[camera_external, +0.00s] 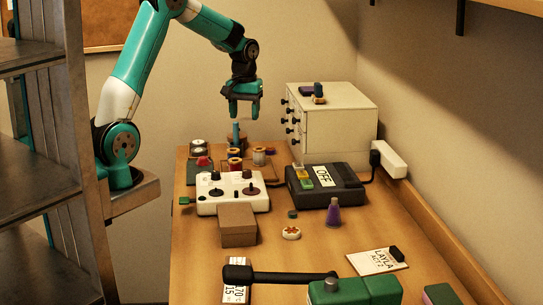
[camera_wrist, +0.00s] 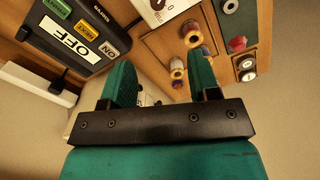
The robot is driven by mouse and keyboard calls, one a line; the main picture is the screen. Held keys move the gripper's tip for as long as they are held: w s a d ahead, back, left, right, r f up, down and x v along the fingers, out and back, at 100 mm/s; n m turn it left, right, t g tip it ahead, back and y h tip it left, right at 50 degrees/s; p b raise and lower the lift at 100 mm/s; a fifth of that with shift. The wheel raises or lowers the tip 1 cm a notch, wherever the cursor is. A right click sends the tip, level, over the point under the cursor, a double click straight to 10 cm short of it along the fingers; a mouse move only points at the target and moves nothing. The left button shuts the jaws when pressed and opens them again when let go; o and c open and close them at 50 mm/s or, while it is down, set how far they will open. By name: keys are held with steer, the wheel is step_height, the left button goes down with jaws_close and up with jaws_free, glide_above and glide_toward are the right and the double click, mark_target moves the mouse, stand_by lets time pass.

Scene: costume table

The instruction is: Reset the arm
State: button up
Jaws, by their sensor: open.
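My gripper (camera_external: 243,108) is open and points down above the far part of the table, over the group of thread spools. Its two teal fingers also show in the wrist view (camera_wrist: 162,80), with a gap between them and nothing held. My teal and white arm reaches in from the left in the external view. A teal upright piece (camera_external: 236,132) stands just below the fingers, apart from them as far as I can tell.
Several spools (camera_external: 234,164) stand below my gripper. A white control box (camera_external: 232,193), a dark device marked OFF (camera_external: 322,184) and a white drawer cabinet (camera_external: 331,122) stand nearby. A metal shelf (camera_external: 75,150) is at the left. The air around the gripper is clear.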

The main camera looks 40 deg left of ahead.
steer(key=s+a+r+n+y, duration=0.1)
steer(key=s+a+r+y, duration=0.15)
steer(key=s+a, duration=0.85)
steer(key=s+a+r+n+y, duration=0.1)
steer(key=s+a+r+y, duration=0.15)
steer(key=s+a, duration=0.9)
steer(key=s+d+r+p, duration=0.1)
steer(key=s+r+p, duration=0.1)
steer(key=r+p, duration=0.5)
steer(key=s+d+r+p, duration=0.1)
steer(key=d+r+p, duration=0.1)
steer(key=r+p, duration=0.5)
steer(key=shift+s+d+r+h, duration=0.3)
steer(key=shift+s+r+h, duration=0.05)
steer(key=shift+s+h, duration=0.05)
